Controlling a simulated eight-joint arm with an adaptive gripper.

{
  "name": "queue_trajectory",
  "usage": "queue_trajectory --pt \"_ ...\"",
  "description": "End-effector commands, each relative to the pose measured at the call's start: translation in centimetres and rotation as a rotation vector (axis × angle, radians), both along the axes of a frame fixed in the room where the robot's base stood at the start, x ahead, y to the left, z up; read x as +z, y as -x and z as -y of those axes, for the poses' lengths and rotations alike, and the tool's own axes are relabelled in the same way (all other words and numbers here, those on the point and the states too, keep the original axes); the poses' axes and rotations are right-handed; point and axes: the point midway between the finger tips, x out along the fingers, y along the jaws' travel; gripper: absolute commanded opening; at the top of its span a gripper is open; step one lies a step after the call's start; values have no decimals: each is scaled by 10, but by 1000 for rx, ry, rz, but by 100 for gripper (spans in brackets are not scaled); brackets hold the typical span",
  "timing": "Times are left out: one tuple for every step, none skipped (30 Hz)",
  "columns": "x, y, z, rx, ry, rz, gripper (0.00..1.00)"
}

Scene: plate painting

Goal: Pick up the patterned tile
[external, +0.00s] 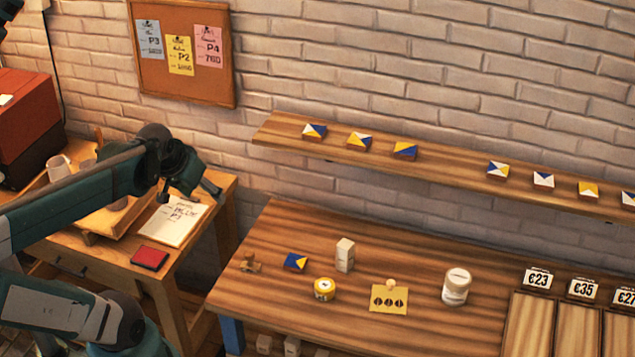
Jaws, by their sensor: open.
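A small patterned tile (295,262), blue with yellow, lies on the wooden table toward its left side. Several more patterned tiles in blue, yellow and white rest on the wall shelf, among them one at the left end (314,131) and one farther right (543,181). Which tile the task means cannot be told. My gripper (189,192) is open and empty. In the picture it is over the side desk, left of the table and apart from every tile.
Near the table tile stand a yellow round tin (324,289), a pale block (345,255) and a small wooden item (250,262). A yellow card (389,299) and a white jar (456,287) are farther right. Priced trays (530,325) fill the right end.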

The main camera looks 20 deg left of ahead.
Motion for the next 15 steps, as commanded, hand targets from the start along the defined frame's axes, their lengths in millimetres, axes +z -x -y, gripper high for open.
queue_trajectory --pt "-1 -5 3 -23 -11 -11 52" --pt "-2 -8 5 -39 -18 -17 52" --pt "-4 -11 7 -60 -28 -25 52" --pt "-5 -14 9 -75 -35 -32 52" --pt "-6 -17 10 -91 -43 -40 52" --pt "-9 -20 13 -111 -52 -49 52" --pt "-10 -23 15 -127 -60 -55 52" --pt "-11 -25 17 -144 -67 -61 52" --pt "-13 -29 19 -165 -77 -70 52" --pt "-15 -31 21 -181 -83 -77 52" --pt "-17 -33 23 -195 -90 -83 52" --pt "-19 -37 25 -217 -99 -92 52" --pt "-21 -39 27 -233 -106 -99 52" --pt "-22 -42 29 -250 -113 -105 52" --pt "-25 -45 32 -271 -121 -112 52"
